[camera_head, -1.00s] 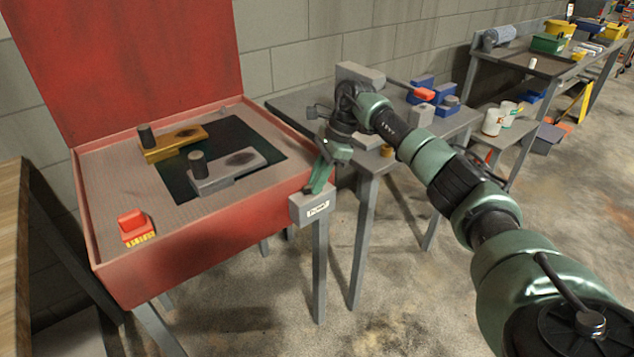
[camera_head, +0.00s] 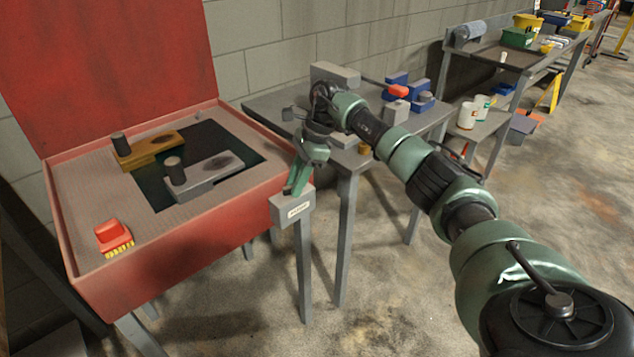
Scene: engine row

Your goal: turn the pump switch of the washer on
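The washer (camera_head: 170,258) is a red open box on legs, with its lid raised at the back. A grey pump switch box (camera_head: 292,209) with a small white label is fixed at its right front corner. My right gripper (camera_head: 290,192) points down at the top of this box, and its green fingers touch or nearly touch it. The fingers hide the switch lever, and I cannot tell whether they are open or shut. My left gripper is not in view.
In the washer lie a red brush (camera_head: 113,238), a gold part (camera_head: 150,149) and a grey part (camera_head: 205,176) by a dark opening. A grey table (camera_head: 262,103) with a blue vise stands behind my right arm. Open concrete floor lies at the right.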

